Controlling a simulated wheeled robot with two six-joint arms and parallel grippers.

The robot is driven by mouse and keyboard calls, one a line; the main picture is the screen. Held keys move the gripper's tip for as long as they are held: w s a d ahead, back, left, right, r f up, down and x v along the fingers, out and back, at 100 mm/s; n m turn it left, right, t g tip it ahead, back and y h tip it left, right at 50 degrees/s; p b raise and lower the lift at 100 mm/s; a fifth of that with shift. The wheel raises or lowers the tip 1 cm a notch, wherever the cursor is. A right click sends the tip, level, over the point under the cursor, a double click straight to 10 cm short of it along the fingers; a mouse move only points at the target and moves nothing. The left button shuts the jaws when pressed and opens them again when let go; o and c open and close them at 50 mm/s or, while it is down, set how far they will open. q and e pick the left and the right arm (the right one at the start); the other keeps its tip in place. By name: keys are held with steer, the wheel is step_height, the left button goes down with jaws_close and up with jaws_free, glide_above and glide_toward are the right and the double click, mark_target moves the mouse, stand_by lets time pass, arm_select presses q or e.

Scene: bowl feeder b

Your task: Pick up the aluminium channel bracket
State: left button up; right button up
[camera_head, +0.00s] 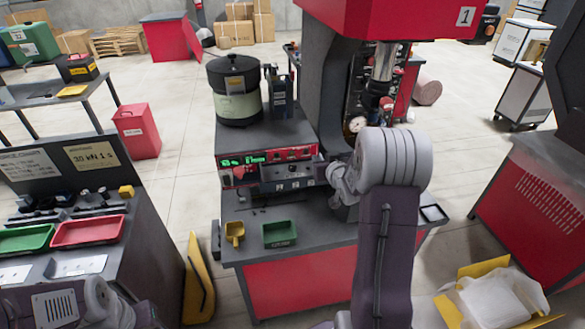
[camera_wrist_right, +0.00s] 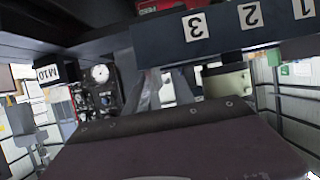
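I cannot make out the aluminium channel bracket for certain in either view. In the head view my right arm reaches up to the press, and its gripper (camera_head: 343,183) is by the front of the press, partly hidden by the wrist. In the right wrist view a pale metallic shape (camera_wrist_right: 147,90) shows beyond a dark surface, and I cannot tell whether it is a finger or a part. Whether the right gripper is open or shut does not show. Parts of my left arm are at the lower left of the head view; its fingers do not show.
The red and grey press (camera_head: 319,80) stands over the bench, beside a bowl feeder (camera_head: 238,105) and control box (camera_head: 268,167). A green tray (camera_head: 280,235) and yellow scoop (camera_head: 235,233) sit at the bench front. Left table holds a green tray (camera_head: 25,238) and red tray (camera_head: 88,231).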

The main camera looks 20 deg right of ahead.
jaws_close()
stand_by(1.4)
